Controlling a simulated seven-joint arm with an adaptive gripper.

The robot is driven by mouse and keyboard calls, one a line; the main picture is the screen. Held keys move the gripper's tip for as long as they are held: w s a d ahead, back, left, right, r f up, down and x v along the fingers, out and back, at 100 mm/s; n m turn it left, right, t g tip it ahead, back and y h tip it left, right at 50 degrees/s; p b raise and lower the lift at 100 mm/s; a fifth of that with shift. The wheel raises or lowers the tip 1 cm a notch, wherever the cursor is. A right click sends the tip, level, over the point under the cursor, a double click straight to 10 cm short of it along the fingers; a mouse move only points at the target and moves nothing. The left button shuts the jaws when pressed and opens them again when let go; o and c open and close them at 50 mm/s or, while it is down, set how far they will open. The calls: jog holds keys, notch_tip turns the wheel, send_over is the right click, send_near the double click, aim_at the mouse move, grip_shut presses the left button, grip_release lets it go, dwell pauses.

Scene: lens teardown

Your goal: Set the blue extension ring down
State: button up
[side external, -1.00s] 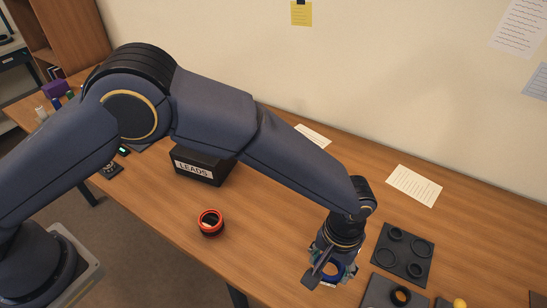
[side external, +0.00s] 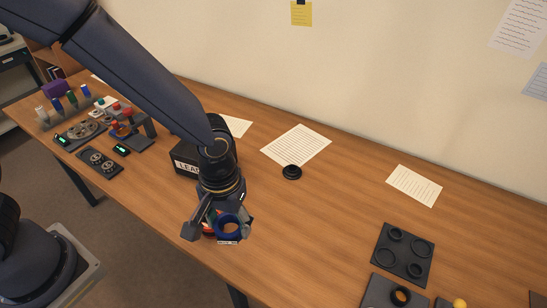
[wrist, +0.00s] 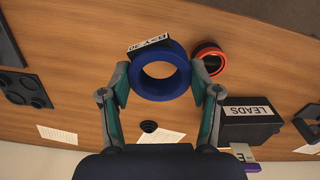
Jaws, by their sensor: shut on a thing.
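The blue extension ring (wrist: 160,97) is gripped between the two fingertips of my gripper (wrist: 160,75), which is shut on its outer sides. The ring has a small black-and-white label block on its rim. In the side external view the blue ring (side external: 236,219) hangs under my gripper (side external: 226,226), above the front part of the table. A black part with a red-orange rim (wrist: 207,60) stands beside the ring in the wrist view. In the side external view it is mostly hidden behind my gripper.
A black LEADS box (wrist: 248,122) stands close by, partly behind my arm. A small black round piece (side external: 291,172) sits by a paper sheet (side external: 297,145). A dark tray with rings (side external: 403,254) lies at the right. The table between is clear.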

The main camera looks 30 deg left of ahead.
jog(key=w+a+n, duration=0.3)
jog(key=a, duration=0.5)
send_over(258, 206)
jog(key=f, duration=0.8)
jog(key=shift+s+a+f, duration=0.1)
jog(key=shift+s, duration=0.25)
jog(key=shift+w+f, duration=0.15)
jog(key=shift+f, duration=0.1)
jog(key=shift+w+f, duration=0.2)
jog(key=shift+f, duration=1.5)
jog(key=shift+f, duration=0.2)
jog(key=o, duration=1.2)
